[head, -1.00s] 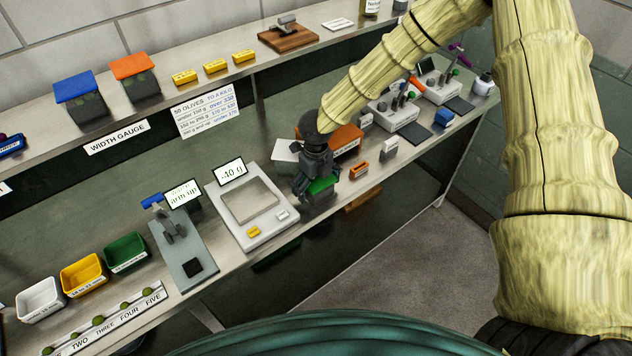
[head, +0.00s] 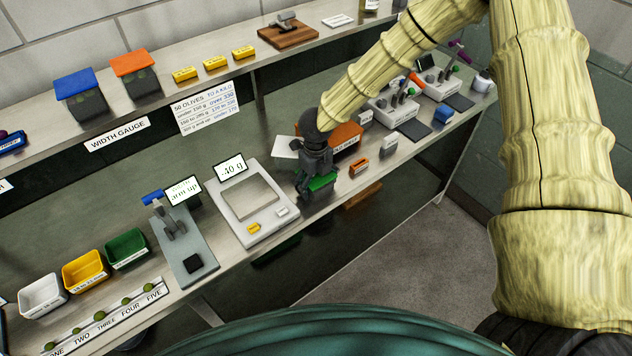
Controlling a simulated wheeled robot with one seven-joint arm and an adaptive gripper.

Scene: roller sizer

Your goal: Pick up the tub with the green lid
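The tub with the green lid (head: 322,181) stands on the bench near its front edge, right of the scale. My gripper (head: 311,186) points down over the tub, with its dark fingers at the lid's left side. The gripper and wrist hide part of the tub. I cannot tell whether the fingers are closed on it or only around it.
The scale (head: 226,210) with a "-40 g" display is to the left. An orange-lidded box (head: 346,136) stands close behind the gripper. A small orange block (head: 359,167) and a white one (head: 390,143) lie to the right. A blue-lidded tub (head: 75,86) is on the upper shelf.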

